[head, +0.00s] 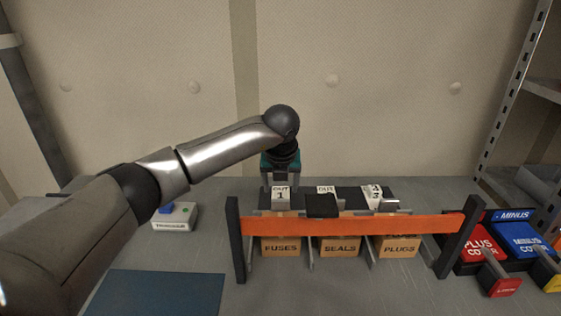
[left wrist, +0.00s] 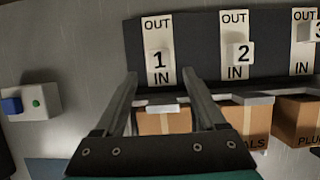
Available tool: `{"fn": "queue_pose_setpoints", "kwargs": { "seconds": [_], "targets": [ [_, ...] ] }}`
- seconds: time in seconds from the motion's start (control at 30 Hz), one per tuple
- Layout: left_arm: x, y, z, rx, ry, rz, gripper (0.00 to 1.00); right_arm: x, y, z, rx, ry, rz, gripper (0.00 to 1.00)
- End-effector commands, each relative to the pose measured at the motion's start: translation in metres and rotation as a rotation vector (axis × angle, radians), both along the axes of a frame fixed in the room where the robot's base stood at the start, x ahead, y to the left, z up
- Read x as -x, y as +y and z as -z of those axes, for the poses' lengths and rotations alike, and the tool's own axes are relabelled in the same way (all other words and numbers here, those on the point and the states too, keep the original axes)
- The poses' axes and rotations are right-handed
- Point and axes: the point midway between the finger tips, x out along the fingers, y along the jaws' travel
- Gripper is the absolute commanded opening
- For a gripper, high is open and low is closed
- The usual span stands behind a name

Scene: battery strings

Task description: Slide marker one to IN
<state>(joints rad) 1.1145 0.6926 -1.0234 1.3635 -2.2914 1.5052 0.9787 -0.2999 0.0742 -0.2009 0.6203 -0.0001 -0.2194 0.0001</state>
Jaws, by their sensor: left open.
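Marker one (left wrist: 160,61) is a small white block with a black 1. It sits on a pale strip labelled OUT at the top and IN at the bottom, with both words visible, and it appears closer to the IN word. In the head view, my left gripper (head: 280,184) hangs over the dark board behind marker one. I cannot tell whether the fingers touch it. My right gripper is not in view.
Marker two (left wrist: 240,54) and a partly cut-off marker three (left wrist: 315,31) stand to the right. An orange rail (head: 350,226) crosses in front of boxes labelled FUSES (head: 281,248), SEALS and PLUGS. A trigger box (head: 174,219) stands left; red and blue covers stand right.

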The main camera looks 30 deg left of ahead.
Motion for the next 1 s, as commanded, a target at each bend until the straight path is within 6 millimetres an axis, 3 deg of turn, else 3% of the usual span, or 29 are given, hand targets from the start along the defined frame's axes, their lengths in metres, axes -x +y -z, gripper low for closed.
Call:
{"fn": "queue_pose_setpoints", "kwargs": {
  "seconds": [0.2,0.4,0.6,1.0],
  "targets": [
    [0.018,-0.008,-0.050,-0.001,-0.003,0.001,0.72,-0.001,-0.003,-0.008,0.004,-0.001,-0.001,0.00],
    [0.029,-0.014,-0.080,0.001,0.000,0.000,0.72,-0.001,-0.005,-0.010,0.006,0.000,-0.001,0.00],
    [0.034,-0.016,-0.091,0.000,0.001,-0.001,0.72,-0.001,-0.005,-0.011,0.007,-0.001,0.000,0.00],
    [0.035,-0.016,-0.091,0.000,0.002,-0.001,0.72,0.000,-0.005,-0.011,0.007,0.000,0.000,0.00]
  ]
}}
